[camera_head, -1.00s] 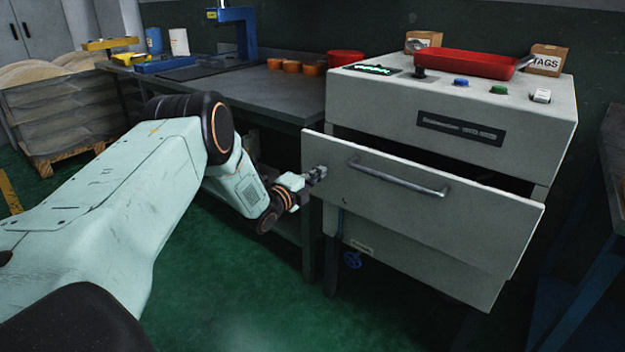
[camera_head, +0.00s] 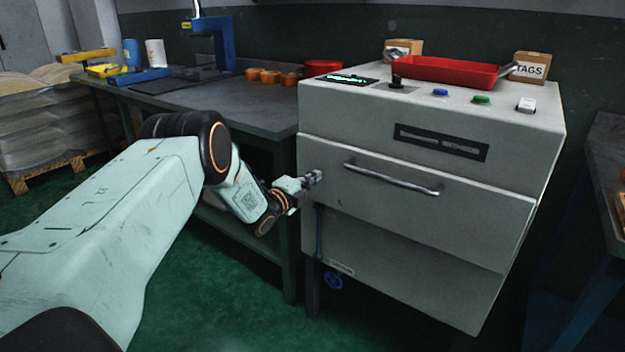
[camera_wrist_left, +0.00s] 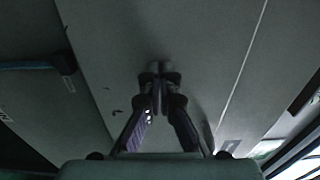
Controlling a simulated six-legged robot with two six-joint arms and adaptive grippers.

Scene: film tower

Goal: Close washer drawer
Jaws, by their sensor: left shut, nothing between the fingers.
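The washer drawer (camera_head: 420,215) is a grey front panel with a metal bar handle (camera_head: 390,179). It sits nearly flush with the washer body (camera_head: 360,110); a thin dark seam shows along its top and right edges. My left gripper (camera_head: 314,178) is shut and empty, its tips at the left part of the drawer front, left of the handle. My right gripper is out of view.
A red tray (camera_head: 440,70), buttons and boxes stand on the washer top. A workbench (camera_head: 235,105) with orange parts and a blue press stands to the left. Another bench (camera_head: 606,170) is at the right edge. Green floor is open in front.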

